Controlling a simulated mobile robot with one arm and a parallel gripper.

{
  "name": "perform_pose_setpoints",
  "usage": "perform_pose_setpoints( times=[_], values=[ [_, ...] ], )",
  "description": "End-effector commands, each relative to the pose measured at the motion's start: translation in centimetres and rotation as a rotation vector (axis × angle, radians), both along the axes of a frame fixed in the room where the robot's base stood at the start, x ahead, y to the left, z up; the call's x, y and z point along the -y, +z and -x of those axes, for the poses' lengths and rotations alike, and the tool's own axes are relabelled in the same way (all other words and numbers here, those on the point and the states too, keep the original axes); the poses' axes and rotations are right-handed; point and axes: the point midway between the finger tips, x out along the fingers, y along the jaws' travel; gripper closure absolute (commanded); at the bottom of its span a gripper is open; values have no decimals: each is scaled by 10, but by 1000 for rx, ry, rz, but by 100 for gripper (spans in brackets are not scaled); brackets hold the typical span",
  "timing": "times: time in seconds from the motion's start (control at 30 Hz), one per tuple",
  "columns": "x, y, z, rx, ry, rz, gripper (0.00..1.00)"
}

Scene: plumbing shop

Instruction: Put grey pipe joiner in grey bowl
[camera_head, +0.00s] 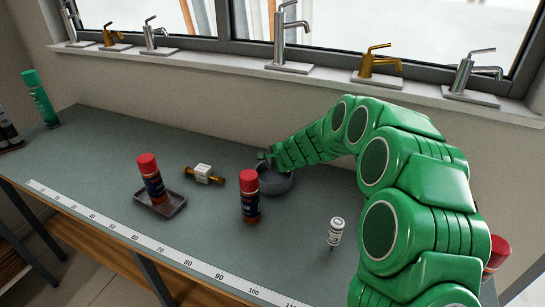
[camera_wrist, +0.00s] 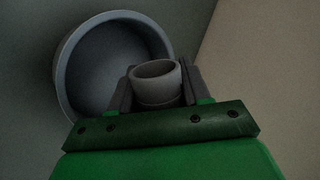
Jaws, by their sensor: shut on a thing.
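My gripper (camera_wrist: 156,96) is shut on the grey pipe joiner (camera_wrist: 157,83), a short ring-shaped piece that shows between the two fingers in the wrist view. The grey bowl (camera_wrist: 70,62) lies beyond it at the upper left, and the joiner overlaps the right part of the bowl's opening in that view. The bowl looks empty where its inside shows. In the head view, my gripper (camera_head: 266,155) is at the back rim of the grey bowl (camera_head: 276,183). The joiner cannot be made out there. How high it is above the bowl is hard to tell.
A red-capped can (camera_head: 249,196) stands close in front of the bowl. Another red-capped can (camera_head: 151,180) stands on a small tray (camera_head: 160,207). A brass fitting with a white block (camera_head: 204,174) lies left of the bowl.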

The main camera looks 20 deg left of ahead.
Motion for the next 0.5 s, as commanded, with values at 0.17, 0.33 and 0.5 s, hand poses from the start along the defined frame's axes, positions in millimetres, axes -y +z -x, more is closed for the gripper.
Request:
perform_pose_setpoints(
  times=[0.17, 0.33, 0.5],
  values=[
    [0, -11, 1, -2, 1, -1, 82],
    [0, -15, 0, -1, 0, 1, 82],
    [0, -16, 0, 0, 0, 0, 82]
  ],
)
